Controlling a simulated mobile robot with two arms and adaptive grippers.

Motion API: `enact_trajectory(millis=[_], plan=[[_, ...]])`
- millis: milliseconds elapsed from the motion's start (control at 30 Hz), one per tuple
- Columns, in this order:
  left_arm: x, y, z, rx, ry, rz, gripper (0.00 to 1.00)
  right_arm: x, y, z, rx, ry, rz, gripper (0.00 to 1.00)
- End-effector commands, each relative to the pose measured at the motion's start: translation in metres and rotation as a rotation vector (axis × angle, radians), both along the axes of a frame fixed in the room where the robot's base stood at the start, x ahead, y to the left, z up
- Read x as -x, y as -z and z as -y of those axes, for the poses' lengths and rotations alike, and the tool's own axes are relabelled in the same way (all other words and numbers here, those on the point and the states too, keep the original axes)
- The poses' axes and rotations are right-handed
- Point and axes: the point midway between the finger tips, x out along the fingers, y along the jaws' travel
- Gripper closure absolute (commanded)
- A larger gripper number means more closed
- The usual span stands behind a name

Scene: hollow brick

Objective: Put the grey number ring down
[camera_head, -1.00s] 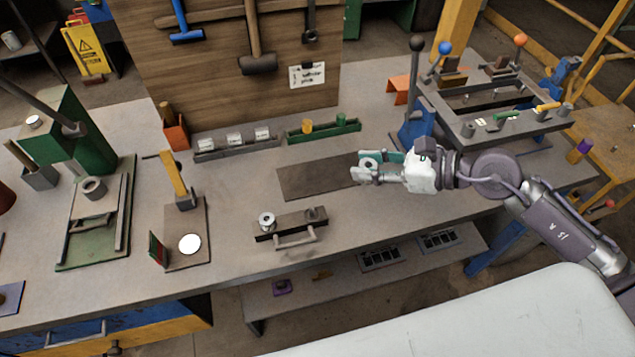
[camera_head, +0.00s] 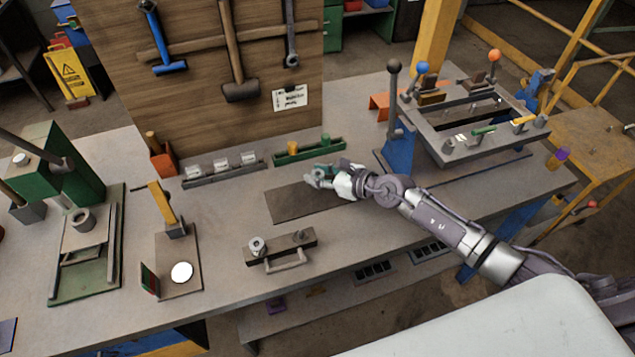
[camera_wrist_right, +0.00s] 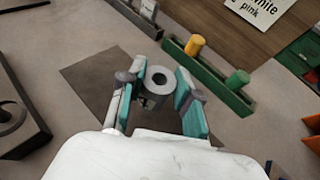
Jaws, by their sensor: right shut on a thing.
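The grey number ring (camera_wrist_right: 158,93) is a short, thick grey cylinder with a dark hole. In the right wrist view it sits between the teal-padded fingertips of my right gripper (camera_wrist_right: 160,88). My right gripper (camera_head: 322,177) is shut on it. In the head view the gripper is over the back right part of a dark flat plate (camera_head: 290,205) on the workbench. The wrist view shows the plate (camera_wrist_right: 90,72) behind and below the ring. I cannot tell whether the ring touches the plate. No number can be read on it. My left gripper is out of view.
A green tray (camera_head: 325,153) with orange and green pegs lies just behind the plate. A dark handled block (camera_head: 265,260) with a metal ring lies in front. A grey frame fixture (camera_head: 455,153) stands to the right. Free bench surface (camera_head: 225,215) lies left of the plate.

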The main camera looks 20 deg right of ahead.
Motion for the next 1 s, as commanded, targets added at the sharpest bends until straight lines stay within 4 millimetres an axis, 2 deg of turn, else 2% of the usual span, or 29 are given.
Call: enact_trajectory(millis=[67, 333, 767, 800, 933, 1000], plan=[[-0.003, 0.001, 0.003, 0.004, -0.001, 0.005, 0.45, -0.002, 0.003, -0.003, 0.000, -0.001, 0.000, 1.00], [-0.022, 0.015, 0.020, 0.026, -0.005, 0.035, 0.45, -0.002, 0.041, -0.003, -0.002, 0.000, -0.002, 1.00], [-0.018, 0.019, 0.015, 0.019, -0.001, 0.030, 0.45, -0.002, 0.047, -0.003, 0.000, -0.001, 0.000, 1.00], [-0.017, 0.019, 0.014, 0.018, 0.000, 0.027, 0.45, -0.002, 0.047, -0.003, 0.000, -0.001, 0.000, 0.66], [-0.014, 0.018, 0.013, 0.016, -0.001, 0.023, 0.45, -0.002, 0.046, -0.003, 0.000, -0.001, 0.000, 0.44], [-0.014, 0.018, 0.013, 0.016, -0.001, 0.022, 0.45, -0.002, 0.046, -0.003, 0.000, -0.001, 0.000, 0.42]])
